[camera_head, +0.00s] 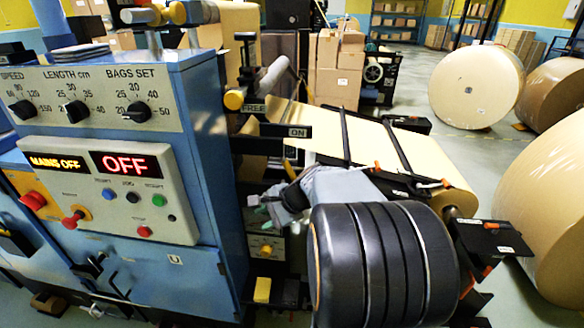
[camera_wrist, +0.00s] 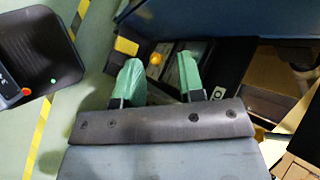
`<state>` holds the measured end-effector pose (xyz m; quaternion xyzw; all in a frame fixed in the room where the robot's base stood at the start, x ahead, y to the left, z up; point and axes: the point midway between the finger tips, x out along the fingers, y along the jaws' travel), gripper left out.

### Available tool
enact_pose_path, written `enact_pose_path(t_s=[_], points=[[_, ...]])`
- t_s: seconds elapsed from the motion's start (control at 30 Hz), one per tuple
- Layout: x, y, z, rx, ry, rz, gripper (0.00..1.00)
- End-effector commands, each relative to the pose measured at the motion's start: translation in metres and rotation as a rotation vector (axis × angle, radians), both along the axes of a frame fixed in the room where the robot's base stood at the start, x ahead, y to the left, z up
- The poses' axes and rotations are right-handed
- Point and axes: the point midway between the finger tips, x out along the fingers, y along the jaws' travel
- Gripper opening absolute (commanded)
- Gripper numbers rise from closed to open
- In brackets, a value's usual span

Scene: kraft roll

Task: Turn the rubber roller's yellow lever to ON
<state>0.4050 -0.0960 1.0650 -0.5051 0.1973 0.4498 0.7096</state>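The lever (camera_head: 262,84) shows in the head view as a pale grey bar with a yellow knob (camera_head: 234,100) at its lower left end. The yellow end sits beside the FREE label (camera_head: 254,109). The ON label (camera_head: 298,132) is lower and to the right, with no lever end beside it. My gripper (camera_head: 257,210) is below the lever and labels, apart from them, by the blue cabinet's right side. In the wrist view its green fingertips (camera_wrist: 160,77) stand apart with nothing held between them. The lever does not show in the wrist view.
The blue cabinet (camera_head: 210,150) has a control panel (camera_head: 105,190) reading OFF. The kraft sheet (camera_head: 370,140) runs out to the right behind my arm. A yellow block (camera_wrist: 126,46) and an orange knob (camera_wrist: 155,58) lie beyond my fingers. Large paper rolls (camera_head: 478,85) stand farther right.

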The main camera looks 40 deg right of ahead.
Motion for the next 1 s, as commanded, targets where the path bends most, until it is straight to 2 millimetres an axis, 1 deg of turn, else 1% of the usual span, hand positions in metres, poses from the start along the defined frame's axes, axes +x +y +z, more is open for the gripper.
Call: enact_pose_path(t_s=[0.03,0.07,0.1,0.17,0.2,0.3,0.4,0.5,0.57,1.0], points=[[0.009,-0.032,0.008,0.116,-0.002,-0.166,0.36],[0.014,-0.05,0.011,0.185,-0.01,-0.259,0.36],[0.018,-0.073,0.015,0.27,-0.025,-0.372,0.36],[0.022,-0.106,0.02,0.386,-0.051,-0.52,0.36],[0.023,-0.126,0.022,0.452,-0.07,-0.604,0.36],[0.02,-0.166,0.026,0.582,-0.113,-0.764,0.36],[0.019,-0.19,0.027,0.661,-0.142,-0.854,0.36],[0.025,-0.199,0.025,0.697,-0.157,-0.892,0.36],[0.032,-0.199,0.022,0.705,-0.158,-0.897,0.36],[0.107,-0.185,-0.009,0.7,-0.157,-0.895,0.36]])
